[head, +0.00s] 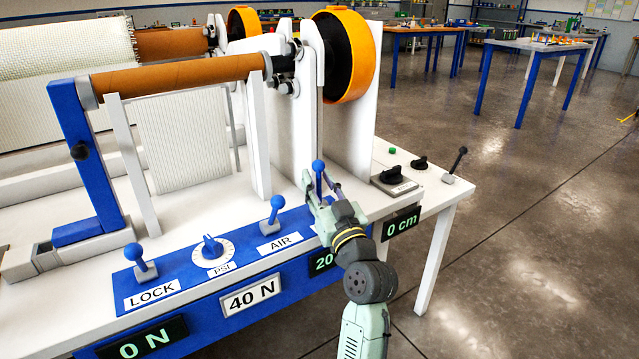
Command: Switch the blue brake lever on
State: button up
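A blue lever with a ball knob (318,166) stands at the right end of the blue control panel, and its label is hidden behind my arm. The lever stands about upright. My gripper (322,184) is at this lever, with its fingers apart on either side of the stem as seen from here. I cannot tell whether a finger touches it. A second blue lever (273,208) stands by the AIR label, and a third (140,257) stands by the LOCK label. No lever in view has a readable brake label.
A blue PSI dial (211,247) sits between the LOCK and AIR levers. Black knobs (419,162) and a black lever (456,163) are at the right table end. White uprights and an orange wheel (347,55) rise behind my gripper. Open floor lies right of the table.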

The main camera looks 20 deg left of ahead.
aim_at(319, 161)
notch_tip(319, 161, up, 10)
dwell(0.5)
